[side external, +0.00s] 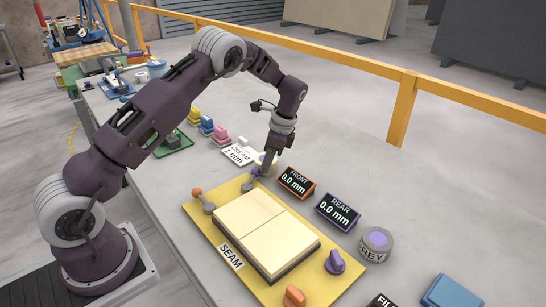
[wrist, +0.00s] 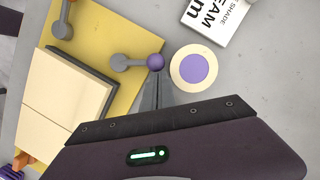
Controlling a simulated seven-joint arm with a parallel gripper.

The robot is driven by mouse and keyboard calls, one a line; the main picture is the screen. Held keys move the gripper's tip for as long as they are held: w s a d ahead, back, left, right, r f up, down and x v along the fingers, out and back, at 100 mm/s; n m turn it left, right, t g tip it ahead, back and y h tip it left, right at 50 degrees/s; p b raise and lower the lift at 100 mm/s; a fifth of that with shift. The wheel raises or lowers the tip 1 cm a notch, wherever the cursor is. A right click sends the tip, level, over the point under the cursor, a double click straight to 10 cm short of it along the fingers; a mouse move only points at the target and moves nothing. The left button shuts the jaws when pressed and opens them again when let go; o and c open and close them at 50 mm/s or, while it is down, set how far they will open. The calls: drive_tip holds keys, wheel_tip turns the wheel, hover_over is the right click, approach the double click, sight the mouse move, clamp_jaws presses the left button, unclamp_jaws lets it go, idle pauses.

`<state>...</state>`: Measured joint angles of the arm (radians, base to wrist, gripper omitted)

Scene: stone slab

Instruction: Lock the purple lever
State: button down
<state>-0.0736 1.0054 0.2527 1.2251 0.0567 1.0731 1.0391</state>
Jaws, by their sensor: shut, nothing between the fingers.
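The purple lever (side external: 251,178) is at the far corner of the yellow board (side external: 213,226). In the wrist view its purple ball (wrist: 155,62) sits on a grey arm that points away from the cream slabs (wrist: 62,92). My gripper (side external: 266,172) is shut and empty, pointing down beside the purple ball. In the wrist view the shut fingertips (wrist: 157,78) are right at the ball's edge; I cannot tell whether they touch it.
A round cream tin with a purple centre (wrist: 193,67) stands close to the fingers. FRONT (side external: 296,183) and REAR (side external: 338,212) displays, a grey tin (side external: 376,245) and a purple knob (side external: 335,262) stand to the right. A white CREAM card (side external: 239,153) lies behind.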

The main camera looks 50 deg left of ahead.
drive_tip(key=w+d, duration=0.2)
drive_tip(key=d, duration=0.1)
drive_tip(key=shift+w+r, duration=0.15)
drive_tip(key=shift+r, duration=0.15)
drive_tip(key=v, duration=1)
drive_tip(key=shift+a, duration=0.15)
drive_tip(key=shift+s+d+m, duration=0.4)
drive_tip(key=shift+d+m, duration=0.3)
drive_tip(key=shift+m, duration=0.1)
